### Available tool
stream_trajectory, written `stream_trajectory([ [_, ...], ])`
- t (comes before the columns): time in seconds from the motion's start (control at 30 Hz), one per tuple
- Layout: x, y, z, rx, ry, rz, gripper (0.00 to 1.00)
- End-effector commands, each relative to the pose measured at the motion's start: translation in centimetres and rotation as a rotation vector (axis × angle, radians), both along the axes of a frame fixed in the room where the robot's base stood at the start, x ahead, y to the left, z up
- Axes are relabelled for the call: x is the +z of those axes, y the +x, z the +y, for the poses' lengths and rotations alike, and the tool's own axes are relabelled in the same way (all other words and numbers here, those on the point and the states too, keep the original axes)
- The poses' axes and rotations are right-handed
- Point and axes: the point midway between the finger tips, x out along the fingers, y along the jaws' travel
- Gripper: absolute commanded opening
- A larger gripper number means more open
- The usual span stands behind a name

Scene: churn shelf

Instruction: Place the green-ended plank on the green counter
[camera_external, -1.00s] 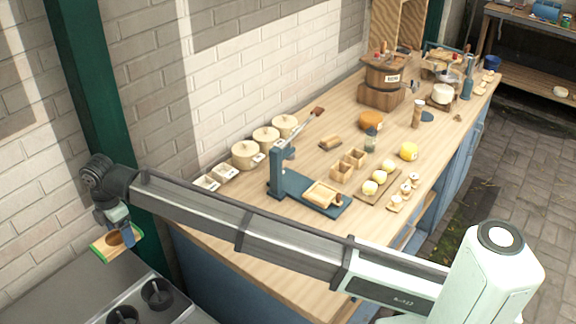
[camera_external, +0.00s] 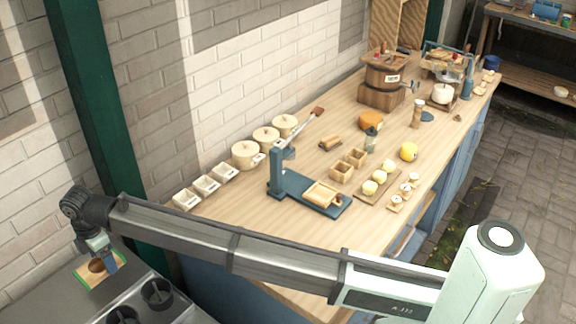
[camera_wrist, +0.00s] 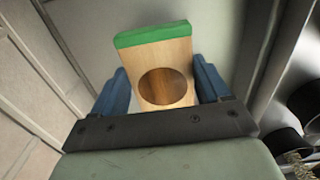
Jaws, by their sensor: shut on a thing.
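The green-ended plank (camera_external: 86,273) is pale wood with a round, darker brown hollow. In the wrist view the plank (camera_wrist: 150,62) shows one green end pointing away from my gripper. My gripper (camera_wrist: 162,75) has its two blue fingers closed on the plank's sides. In the external view my gripper (camera_external: 108,260) is at the lower left, over a grey counter (camera_external: 50,300). No clearly green counter top shows. I cannot tell whether the plank touches the surface beneath it.
A metal tray with black cups (camera_external: 157,293) stands right of the plank, close by. A dark green post (camera_external: 92,120) and a brick wall rise behind. The wooden bench (camera_external: 235,215) to the right holds white boxes, lidded pots and a blue press (camera_external: 278,180).

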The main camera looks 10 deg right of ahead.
Motion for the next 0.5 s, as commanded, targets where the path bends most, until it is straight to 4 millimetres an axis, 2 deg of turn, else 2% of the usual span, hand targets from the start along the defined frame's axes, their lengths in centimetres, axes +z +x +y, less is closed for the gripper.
stream_trajectory([
  [0.23,-1.9,0.0,0.0,0.000,0.000,0.000,0.42],
  [0.4,-4.1,0.0,-0.1,0.000,-0.001,0.001,0.42],
  [0.5,-4.5,0.0,0.0,0.000,0.001,-0.001,0.42],
])
